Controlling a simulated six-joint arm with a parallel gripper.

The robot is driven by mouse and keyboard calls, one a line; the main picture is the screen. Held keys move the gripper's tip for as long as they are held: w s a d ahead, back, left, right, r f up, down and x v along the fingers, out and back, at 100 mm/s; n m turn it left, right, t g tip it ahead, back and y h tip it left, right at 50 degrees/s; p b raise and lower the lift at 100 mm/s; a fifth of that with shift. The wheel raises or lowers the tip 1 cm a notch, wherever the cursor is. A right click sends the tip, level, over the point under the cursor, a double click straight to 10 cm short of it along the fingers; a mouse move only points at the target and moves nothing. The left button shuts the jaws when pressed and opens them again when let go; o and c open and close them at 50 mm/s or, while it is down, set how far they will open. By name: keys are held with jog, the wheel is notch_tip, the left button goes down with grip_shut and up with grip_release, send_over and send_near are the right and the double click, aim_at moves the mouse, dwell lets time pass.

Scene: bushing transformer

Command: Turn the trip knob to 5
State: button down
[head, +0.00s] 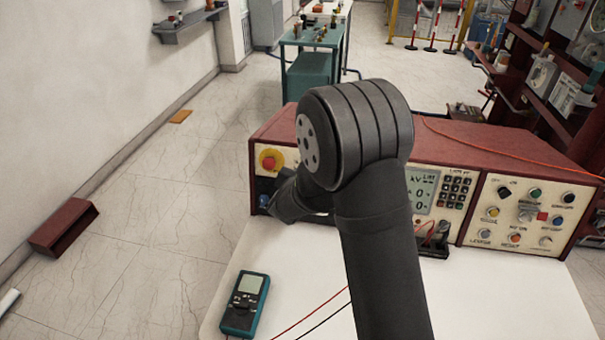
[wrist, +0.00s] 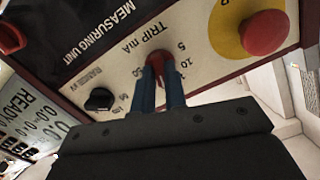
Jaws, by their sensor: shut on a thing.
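In the wrist view, the red trip knob (wrist: 157,66) sits on the cream panel under the printed words "TRIP mA". Numbers such as 5 and 10 show around it. My gripper (wrist: 160,88) is shut on the knob, with a blue finger on each side. The knob's pointer is mostly hidden between the fingers, so I cannot tell which number it points at.
A red emergency button (wrist: 264,32) on a yellow disc is near the knob. A black knob (wrist: 99,99) is on its other side. In the head view, a multimeter (head: 245,304) lies on the white table (head: 490,305), with red and black leads beside it.

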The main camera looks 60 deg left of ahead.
jog(key=shift+s+a+f+n+t+h, duration=0.15)
jog(key=shift+n+t, duration=0.35)
jog(key=shift+n, duration=5.1)
jog(key=shift+d+r+n+t+h, duration=0.1)
jog(key=shift+n+t+h, duration=0.3)
jog(key=shift+n, duration=5.2)
jog(key=shift+y, duration=0.25)
jog(key=c, duration=1.5)
grip_release()
jog(key=shift+o, duration=0.2)
